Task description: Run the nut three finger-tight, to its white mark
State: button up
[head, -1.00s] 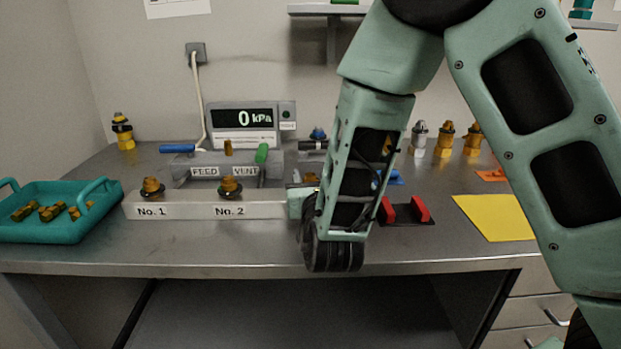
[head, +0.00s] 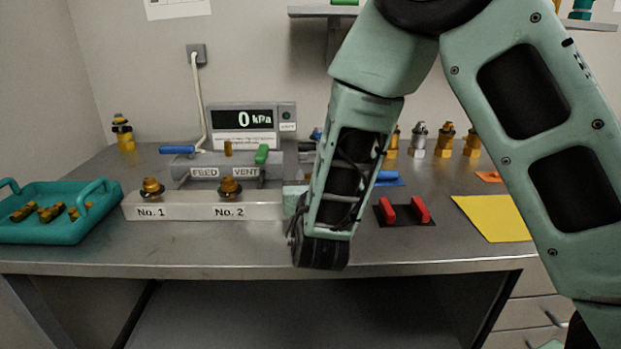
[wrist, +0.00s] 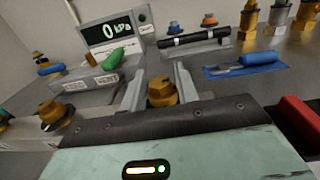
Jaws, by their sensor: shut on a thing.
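In the wrist view a brass hex nut (wrist: 162,92), at the third place beyond No. 2, sits between the two grey fingers of my gripper (wrist: 161,91). The gripper is shut on it, with one finger on each side. In the head view my arm hides this nut and the fingertips. I cannot make out a white mark on it. Brass nuts stand on the grey block (head: 180,206) at No. 1 (head: 151,188) and No. 2 (head: 230,188). The No. 2 nut also shows at the left in the wrist view (wrist: 51,113).
A gauge (head: 243,120) reads 0 kPa behind the FEED and VENT handles. A teal tray (head: 50,228) of brass parts stands left. A red-jawed holder (head: 404,212) and yellow sheet (head: 495,218) lie right. A blue-handled tool (wrist: 257,58) lies on a blue mat.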

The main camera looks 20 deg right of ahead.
jog(key=m+g+h, duration=0.1)
jog(key=m+h, duration=0.1)
jog(key=m+g+h, duration=0.1)
jog(key=m+h, duration=0.1)
jog(key=h, duration=0.1)
jog(key=shift+a+g+h, duration=0.1)
jog(key=shift+g+h, duration=0.2)
jog(key=shift+g, duration=0.1)
jog(key=m+g+h+p, duration=0.3)
jog(key=m+g+h, duration=0.2)
jog(key=g, duration=0.1)
jog(key=shift+r, duration=0.15)
jog(key=shift+m, duration=0.3)
jog(key=o, duration=0.7)
jog(key=shift+o, duration=0.2)
jog(key=shift+s+a, duration=0.1)
jog(key=shift+a, duration=0.1)
jog(key=v, duration=1.6)
jog(key=shift+a+f, duration=0.25)
jog(key=shift+a, duration=0.2)
